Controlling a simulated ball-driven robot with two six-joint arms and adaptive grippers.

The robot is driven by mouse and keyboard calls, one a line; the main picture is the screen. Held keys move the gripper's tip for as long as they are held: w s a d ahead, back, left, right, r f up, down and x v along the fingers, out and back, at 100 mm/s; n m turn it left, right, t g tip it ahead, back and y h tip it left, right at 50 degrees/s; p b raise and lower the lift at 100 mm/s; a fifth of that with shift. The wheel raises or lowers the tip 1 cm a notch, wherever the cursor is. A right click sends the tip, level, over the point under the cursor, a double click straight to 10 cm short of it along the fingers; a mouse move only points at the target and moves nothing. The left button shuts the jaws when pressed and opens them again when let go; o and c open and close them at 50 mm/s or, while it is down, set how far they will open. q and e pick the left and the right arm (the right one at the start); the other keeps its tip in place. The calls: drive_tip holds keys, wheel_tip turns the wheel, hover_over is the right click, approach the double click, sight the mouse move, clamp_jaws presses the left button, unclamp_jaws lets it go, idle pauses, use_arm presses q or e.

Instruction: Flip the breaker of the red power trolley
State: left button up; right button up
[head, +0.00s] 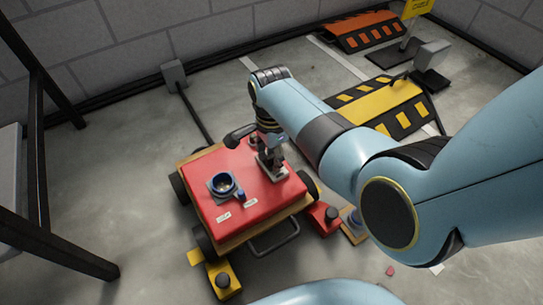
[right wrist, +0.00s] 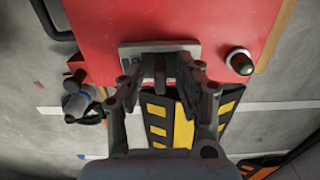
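The red power trolley (head: 205,200) stands on the floor in the head view, with a blue-ringed round socket and two small labels on top. A grey metal plate (right wrist: 128,52) is fixed near the trolley's edge in the right wrist view; it also shows under my gripper in the head view (head: 272,174). My right gripper (head: 268,158) points down at this plate. In the right wrist view its fingertips (right wrist: 160,74) are close together around a dark upright part on the plate, likely the breaker lever. Whether they touch it is hidden. My left gripper is out of view.
A black-handled knob (right wrist: 240,62) stands on the trolley beside the plate. A yellow-black ramp (head: 385,103) and an orange ramp (head: 358,30) lie beyond. Red (head: 323,218) and yellow (head: 223,279) blocks sit near the trolley. A black frame (head: 40,150) stands left.

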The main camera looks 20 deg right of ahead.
drive_tip(key=shift+c, duration=0.2)
clamp_jaws()
drive_tip(key=shift+w+g, duration=0.25)
drive_tip(key=shift+g, duration=0.55)
drive_tip(key=shift+o, duration=0.2)
unclamp_jaws()
